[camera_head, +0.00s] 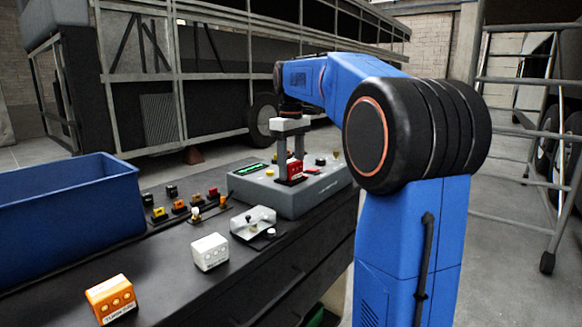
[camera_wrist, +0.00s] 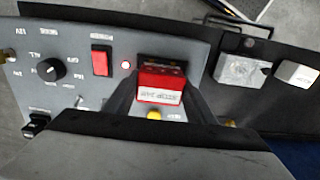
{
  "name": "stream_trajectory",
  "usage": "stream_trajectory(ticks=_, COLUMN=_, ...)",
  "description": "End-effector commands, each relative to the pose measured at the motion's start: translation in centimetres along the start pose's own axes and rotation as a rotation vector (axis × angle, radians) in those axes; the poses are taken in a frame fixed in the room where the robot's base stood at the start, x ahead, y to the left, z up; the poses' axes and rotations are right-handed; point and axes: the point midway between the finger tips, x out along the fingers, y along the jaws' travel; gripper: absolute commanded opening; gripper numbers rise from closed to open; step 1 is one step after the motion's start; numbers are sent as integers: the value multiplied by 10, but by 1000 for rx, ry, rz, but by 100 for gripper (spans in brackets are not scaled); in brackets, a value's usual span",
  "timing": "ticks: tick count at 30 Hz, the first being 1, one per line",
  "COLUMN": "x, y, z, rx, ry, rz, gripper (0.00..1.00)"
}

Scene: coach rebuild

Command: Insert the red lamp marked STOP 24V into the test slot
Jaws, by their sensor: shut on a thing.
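My gripper (camera_head: 290,163) points down over the grey test box (camera_head: 325,188) and is shut on the red lamp (camera_head: 295,171). In the wrist view the red lamp (camera_wrist: 160,80) sits between the two dark fingers, with its white label facing the camera; the lettering is too blurred to read surely. A dark recess (camera_wrist: 166,58) shows just behind the lamp in the box's top, and looks like the test slot. The lamp is low at the box top; I cannot tell whether its base is inside the slot.
A blue bin (camera_head: 70,225) stands at the left of the dark bench. Small coloured lamps lie in rows beside the box. A metal fixture (camera_head: 252,222), a white block (camera_head: 209,251) and an orange block (camera_head: 112,298) stand nearer. The box carries a knob (camera_wrist: 52,69) and red switch (camera_wrist: 101,61).

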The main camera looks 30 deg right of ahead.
Motion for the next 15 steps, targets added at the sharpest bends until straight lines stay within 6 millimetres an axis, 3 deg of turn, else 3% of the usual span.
stream_trajectory(ticks=15, x=-8, y=0, z=0, rx=0, ry=0, rz=0, gripper=25)
